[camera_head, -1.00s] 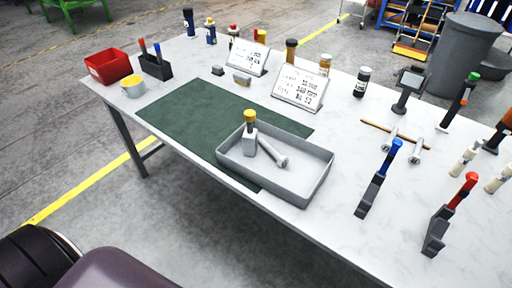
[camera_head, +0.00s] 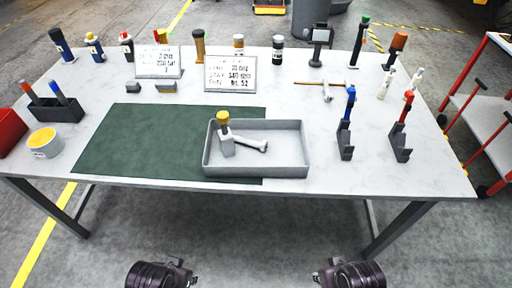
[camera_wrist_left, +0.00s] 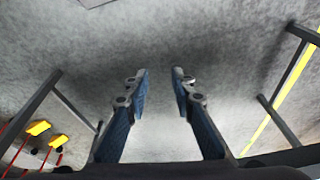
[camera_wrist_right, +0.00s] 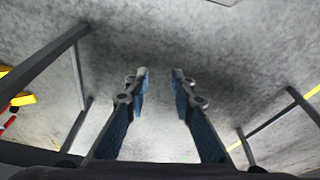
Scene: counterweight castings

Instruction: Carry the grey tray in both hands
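The grey tray (camera_head: 285,170) sits on the white table near its front edge, its left part over the dark green mat (camera_head: 140,141). My right gripper (camera_wrist_right: 160,76) is open and empty in the right wrist view. In the head view both my arms show at the bottom edge, apart from the table and tray.
Tools in dark stands (camera_head: 346,140) stand right of the tray. Sign cards (camera_head: 230,74) and bottles line the back. A yellow-rimmed tub (camera_head: 44,142), a dark holder (camera_head: 57,108) and a red bin (camera_head: 8,130) are at the left. A red-framed cart (camera_head: 478,100) stands off the right side.

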